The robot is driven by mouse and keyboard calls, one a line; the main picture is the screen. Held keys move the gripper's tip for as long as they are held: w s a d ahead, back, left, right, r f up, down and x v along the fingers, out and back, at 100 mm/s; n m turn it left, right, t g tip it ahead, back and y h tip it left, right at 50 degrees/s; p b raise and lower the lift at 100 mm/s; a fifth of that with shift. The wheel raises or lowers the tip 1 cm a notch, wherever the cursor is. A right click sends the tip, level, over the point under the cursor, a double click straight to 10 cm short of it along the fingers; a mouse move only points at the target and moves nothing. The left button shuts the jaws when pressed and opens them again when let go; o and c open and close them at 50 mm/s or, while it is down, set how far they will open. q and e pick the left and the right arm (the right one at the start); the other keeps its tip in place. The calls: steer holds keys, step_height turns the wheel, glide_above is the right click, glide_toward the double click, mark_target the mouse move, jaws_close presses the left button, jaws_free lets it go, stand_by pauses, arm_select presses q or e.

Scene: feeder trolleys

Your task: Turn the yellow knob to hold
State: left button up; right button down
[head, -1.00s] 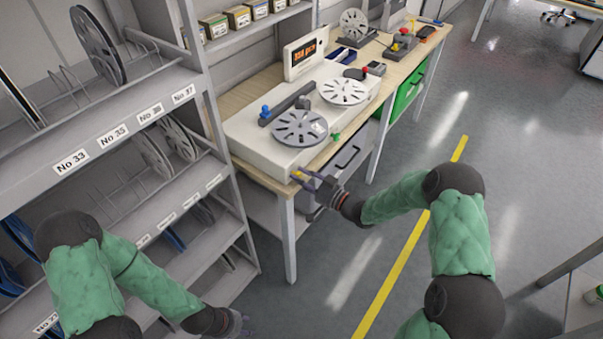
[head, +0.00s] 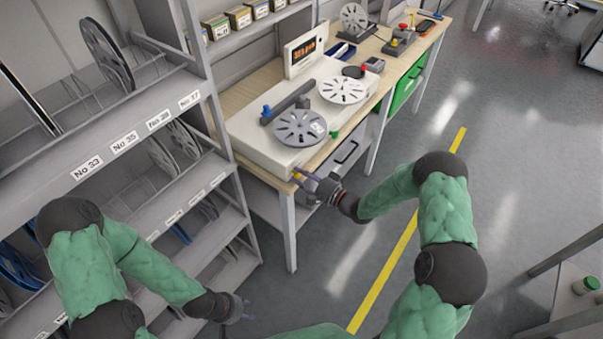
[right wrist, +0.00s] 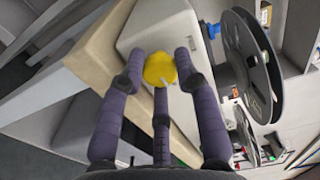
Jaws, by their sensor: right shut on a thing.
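The yellow knob (right wrist: 160,69) is on the near end face of the white reel machine (head: 262,138), at the table's near corner. In the right wrist view it sits between the fingers of my right gripper (right wrist: 160,80), with a pale pointer mark on its lower edge. In the head view the knob (head: 297,175) is mostly hidden by my right gripper (head: 305,179), which is shut on it. My left gripper (head: 246,310) hangs low beside the shelf, away from the machine; its fingers are small and their opening is unclear.
The shelf rack (head: 135,135) with several reels stands left.

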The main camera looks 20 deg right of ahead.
steer(key=shift+m, duration=0.5)
steer(key=shift+f, duration=0.1)
steer(key=c, duration=0.9)
jaws_free()
steer(key=v, duration=1.2)
